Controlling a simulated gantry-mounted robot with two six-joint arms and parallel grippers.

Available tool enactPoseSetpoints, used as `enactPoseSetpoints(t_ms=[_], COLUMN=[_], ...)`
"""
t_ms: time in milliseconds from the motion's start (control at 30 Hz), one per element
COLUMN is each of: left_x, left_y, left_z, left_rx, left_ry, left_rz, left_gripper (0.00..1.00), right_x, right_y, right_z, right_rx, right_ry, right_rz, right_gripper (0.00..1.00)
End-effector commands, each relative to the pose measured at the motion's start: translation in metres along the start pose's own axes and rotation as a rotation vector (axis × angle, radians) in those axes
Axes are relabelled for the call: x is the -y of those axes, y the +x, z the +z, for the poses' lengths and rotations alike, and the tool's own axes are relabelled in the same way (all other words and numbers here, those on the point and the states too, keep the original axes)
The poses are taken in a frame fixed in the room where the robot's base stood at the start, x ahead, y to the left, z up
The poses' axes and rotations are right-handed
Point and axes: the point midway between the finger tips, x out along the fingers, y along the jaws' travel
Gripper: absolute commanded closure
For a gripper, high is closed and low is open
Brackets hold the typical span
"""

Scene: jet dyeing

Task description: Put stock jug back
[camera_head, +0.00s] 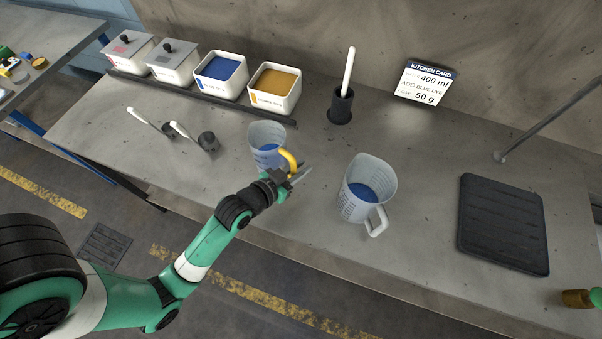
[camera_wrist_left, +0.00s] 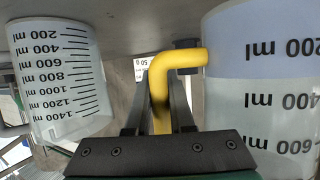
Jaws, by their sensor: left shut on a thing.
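A clear jug with a yellow handle (camera_head: 267,138) holds some blue liquid and looks upright at the middle of the bench. My left gripper (camera_head: 291,174) is shut on its yellow handle; whether the jug touches the bench I cannot tell. In the left wrist view the yellow handle (camera_wrist_left: 163,85) runs between the fingers, and the jug wall (camera_wrist_left: 262,110) fills the right side with upside-down ml marks. A second clear jug with a white handle (camera_head: 367,189) stands to the right, also with blue liquid; it shows at the left of the wrist view (camera_wrist_left: 60,80).
A row of dye bins (camera_head: 221,75), two lidded, stands at the back left behind a dark rail (camera_head: 190,95). Scoops (camera_head: 195,138) lie at left. A dark holder (camera_head: 341,104) with a white stick, a kitchen card (camera_head: 425,82) and a black mat (camera_head: 503,224) are further right.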

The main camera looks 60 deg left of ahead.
Motion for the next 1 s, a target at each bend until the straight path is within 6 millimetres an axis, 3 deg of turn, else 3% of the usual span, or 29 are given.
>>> enactPoseSetpoints(t_ms=[233,600,633,800,1000], left_x=[0.001,0.001,0.001,0.001,0.001], left_y=[0.017,0.019,0.019,0.018,0.018], left_z=[0.030,0.033,0.035,0.034,0.034], left_rx=[-0.001,-0.003,0.001,0.001,0.001], left_ry=[0.000,0.000,-0.001,-0.001,-0.001], left_rz=[0.000,-0.001,0.000,0.000,0.000], left_gripper=[1.00,1.00,0.77,0.49,0.49], right_x=[0.000,0.000,0.000,0.000,0.000], right_y=[-0.013,-0.013,-0.013,-0.013,-0.013], right_z=[0.012,0.012,0.012,0.012,0.012], right_rx=[0.000,0.000,0.000,0.000,0.000], right_ry=[0.000,0.000,0.000,0.000,0.000], right_rz=[0.000,0.000,0.000,0.000,0.000], right_gripper=[0.50,0.50,0.50,0.50,0.50])
